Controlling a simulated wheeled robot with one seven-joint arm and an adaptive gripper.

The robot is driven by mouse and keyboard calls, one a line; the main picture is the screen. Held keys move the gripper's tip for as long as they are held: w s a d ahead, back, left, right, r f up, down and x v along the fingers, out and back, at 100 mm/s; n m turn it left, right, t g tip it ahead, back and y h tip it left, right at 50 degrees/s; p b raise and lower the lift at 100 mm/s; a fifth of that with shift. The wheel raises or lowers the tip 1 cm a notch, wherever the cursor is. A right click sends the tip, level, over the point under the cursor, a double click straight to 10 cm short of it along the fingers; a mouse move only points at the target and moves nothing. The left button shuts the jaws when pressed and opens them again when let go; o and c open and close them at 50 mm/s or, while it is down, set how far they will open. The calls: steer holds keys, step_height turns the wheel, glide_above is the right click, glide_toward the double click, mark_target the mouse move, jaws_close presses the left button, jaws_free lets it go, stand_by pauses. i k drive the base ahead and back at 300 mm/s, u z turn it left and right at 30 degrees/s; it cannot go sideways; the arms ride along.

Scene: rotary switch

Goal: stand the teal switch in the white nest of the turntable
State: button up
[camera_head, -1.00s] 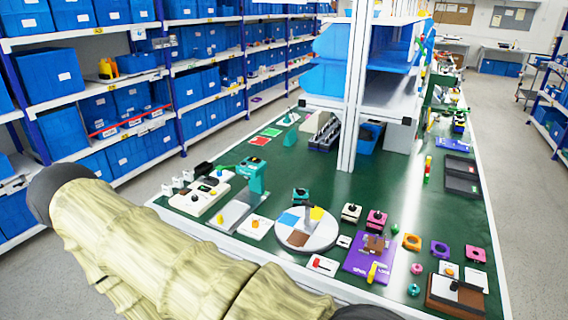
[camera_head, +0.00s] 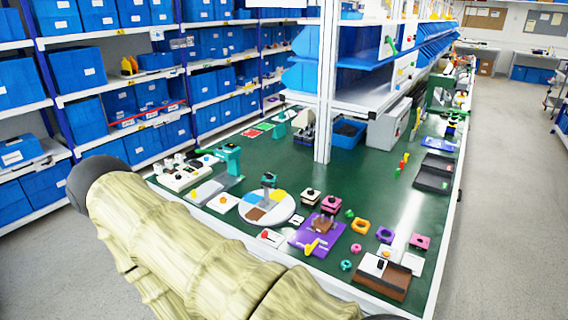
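The teal switch (camera_head: 268,181) stands at the far side of the turntable, its dark knob up; I cannot tell whether it touches the rim. The turntable (camera_head: 266,207) is a round white disc with blue, yellow and brown patches. Its white nest (camera_head: 279,212) seems to be the pale part at the front right, with nothing seen standing on it. My arm, in a pale yellow sleeve, crosses the lower left of the view. My gripper is not in view.
A white switch (camera_head: 310,195) and a pink switch (camera_head: 331,205) stand right of the turntable. A purple plate (camera_head: 307,236) lies in front of them. A teal post fixture (camera_head: 229,160) stands behind left. A white upright (camera_head: 328,85) rises from the green table (camera_head: 390,200).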

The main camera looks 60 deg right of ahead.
mark_target(282, 211)
steer(key=z, duration=1.25)
